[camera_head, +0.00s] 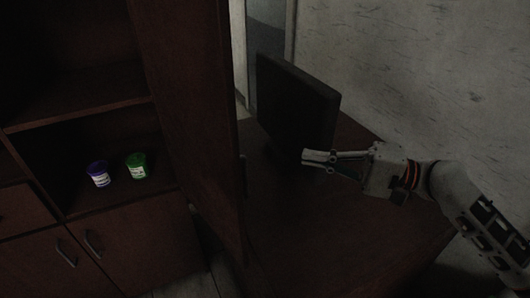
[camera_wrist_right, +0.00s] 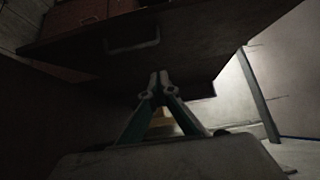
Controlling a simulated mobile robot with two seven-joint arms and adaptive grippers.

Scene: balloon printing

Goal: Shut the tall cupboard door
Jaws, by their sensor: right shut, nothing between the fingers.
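The tall cupboard door (camera_head: 190,95) is dark reddish brown and stands open, jutting out from the cupboard (camera_head: 75,110). A small handle (camera_head: 243,175) shows at the door's right edge. My right gripper (camera_head: 304,157) is shut and empty, to the right of the door and apart from it in the head view. Its closed fingertips (camera_wrist_right: 159,76) show in the right wrist view, below a dark panel with a bar handle (camera_wrist_right: 132,46); I cannot tell the gap to that panel. My left gripper is not in view.
A purple cup (camera_head: 98,174) and a green cup (camera_head: 137,166) stand on the cupboard's open shelf. A dark monitor (camera_head: 298,105) stands on the desk (camera_head: 320,230) behind my right gripper. The desk's front part is bare. A pale wall (camera_head: 430,80) bounds the right.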

